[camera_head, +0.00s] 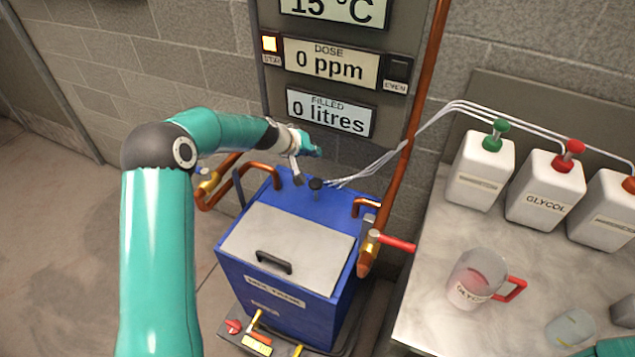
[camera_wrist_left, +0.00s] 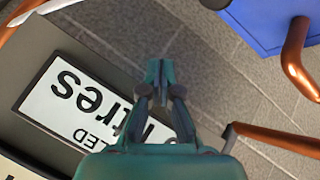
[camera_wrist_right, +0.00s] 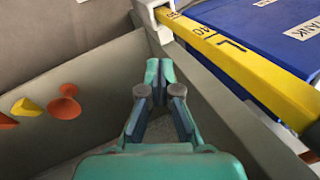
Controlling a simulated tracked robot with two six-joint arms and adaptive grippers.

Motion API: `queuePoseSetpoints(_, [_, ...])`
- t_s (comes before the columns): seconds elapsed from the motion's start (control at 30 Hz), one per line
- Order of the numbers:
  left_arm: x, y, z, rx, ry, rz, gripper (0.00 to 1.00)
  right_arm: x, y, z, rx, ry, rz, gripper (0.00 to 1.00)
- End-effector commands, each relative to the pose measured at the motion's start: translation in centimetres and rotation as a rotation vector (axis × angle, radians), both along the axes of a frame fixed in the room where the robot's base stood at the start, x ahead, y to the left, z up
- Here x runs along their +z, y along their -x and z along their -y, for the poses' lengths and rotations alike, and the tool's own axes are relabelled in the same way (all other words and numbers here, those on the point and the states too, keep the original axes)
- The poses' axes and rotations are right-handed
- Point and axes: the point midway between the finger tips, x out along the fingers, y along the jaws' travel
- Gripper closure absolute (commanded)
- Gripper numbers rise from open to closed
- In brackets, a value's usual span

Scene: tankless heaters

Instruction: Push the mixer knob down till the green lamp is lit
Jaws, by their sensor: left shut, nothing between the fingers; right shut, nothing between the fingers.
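The black mixer knob (camera_head: 316,184) stands on a stem at the back of the blue tank (camera_head: 233,262) in the head view. My left gripper (camera_head: 312,150) is shut and empty, above the tank's back edge and apart from the knob. My right gripper (camera_wrist_right: 160,75) is shut and empty in the right wrist view.
The displays read 0 ppm (camera_head: 329,65) and 0 litres (camera_head: 328,112). Copper pipes (camera_head: 405,150) rise beside the tank. A yellow marked bar (camera_wrist_right: 235,60) lies near my right gripper.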

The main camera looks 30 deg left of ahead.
Motion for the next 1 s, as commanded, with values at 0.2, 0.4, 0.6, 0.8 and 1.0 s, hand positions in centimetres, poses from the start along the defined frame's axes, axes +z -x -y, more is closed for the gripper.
queuePoseSetpoints(0.2, [-1.7,0.1,-0.1,0.002,0.0,-0.001,1.0,-1.4,0.0,0.0,0.0,0.0,0.0,1.0])
queuePoseSetpoints(0.4, [-4.4,0.1,-0.1,0.003,0.001,-0.001,1.0,-3.4,0.0,0.0,0.0,0.0,0.0,1.0])
queuePoseSetpoints(0.6, [-7.2,0.1,-0.2,0.001,0.0,-0.001,1.0,-5.7,0.0,0.0,0.0,0.0,0.0,1.0])
queuePoseSetpoints(0.8, [-8.5,0.1,-0.2,0.002,0.0,0.0,1.0,-7.3,0.0,0.0,0.0,0.0,0.0,1.0])
queuePoseSetpoints(1.0, [-8.7,0.1,-0.2,0.003,0.0,0.001,1.0,-7.5,0.0,0.0,0.0,0.0,0.0,1.0])
